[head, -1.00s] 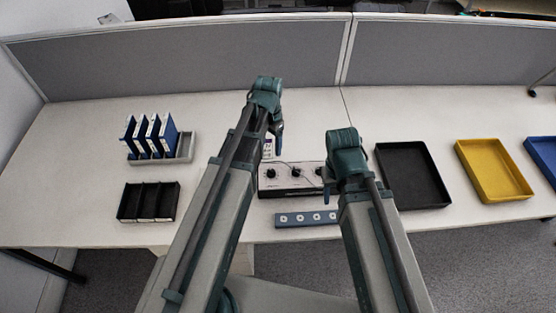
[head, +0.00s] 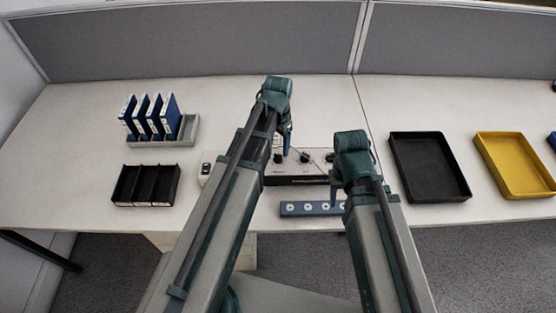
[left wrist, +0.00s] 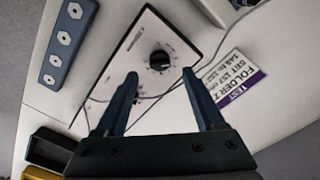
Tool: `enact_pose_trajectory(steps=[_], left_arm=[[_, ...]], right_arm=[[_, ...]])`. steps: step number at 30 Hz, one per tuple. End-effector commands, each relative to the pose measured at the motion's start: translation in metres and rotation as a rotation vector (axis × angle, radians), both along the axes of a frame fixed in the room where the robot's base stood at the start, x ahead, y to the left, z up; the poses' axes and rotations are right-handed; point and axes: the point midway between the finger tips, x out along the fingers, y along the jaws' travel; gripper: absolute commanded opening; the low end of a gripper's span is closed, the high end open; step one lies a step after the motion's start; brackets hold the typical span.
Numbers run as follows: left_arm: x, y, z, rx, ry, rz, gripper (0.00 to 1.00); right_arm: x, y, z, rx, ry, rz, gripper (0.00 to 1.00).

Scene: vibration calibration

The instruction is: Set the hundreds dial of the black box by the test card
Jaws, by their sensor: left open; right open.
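The black box (head: 300,181) has a pale top panel with a row of black dials and stands mid-table in the head view. In the left wrist view one black dial (left wrist: 160,60) shows on the panel; I cannot tell its pointer reading. The test card (left wrist: 240,84), white with a purple band, lies beside the box; its print is only partly legible. My left gripper (head: 287,150) is open above the box, its fingers (left wrist: 159,77) pointing toward that dial, apart from it. My right gripper (head: 335,200) is open near the box's right front and hides part of it.
A blue-grey strip with several round fittings (head: 297,208) lies in front of the box. Blue binders in a grey rack (head: 160,142) and a black divided bin (head: 146,186) stand left. A black tray (head: 430,197) and a yellow tray (head: 520,194) lie right. Thin cables cross the panel.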

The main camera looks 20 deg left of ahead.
Motion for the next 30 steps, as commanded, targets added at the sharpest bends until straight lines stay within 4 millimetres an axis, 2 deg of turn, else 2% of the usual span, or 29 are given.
enact_pose_trajectory(steps=[1,9,20,23,30], left_arm=[[0.0,0.0,-0.015,0.0,0.0,0.0,0.71],[0.0,0.0,-0.045,0.0,0.0,0.0,0.71],[0.0,0.0,-0.047,0.0,0.0,0.0,0.71],[0.0,0.0,-0.047,0.0,0.0,0.0,0.57],[0.0,0.0,-0.047,0.0,0.0,0.0,0.13]], right_arm=[[0.0,0.0,-0.015,0.0,0.0,0.0,0.5],[0.0,0.0,-0.045,0.0,0.0,0.0,0.5],[0.0,0.0,-0.047,0.0,0.0,0.0,0.5],[0.0,0.0,-0.047,0.0,0.0,0.0,0.5],[0.0,0.0,-0.047,0.0,0.0,0.0,0.5]])
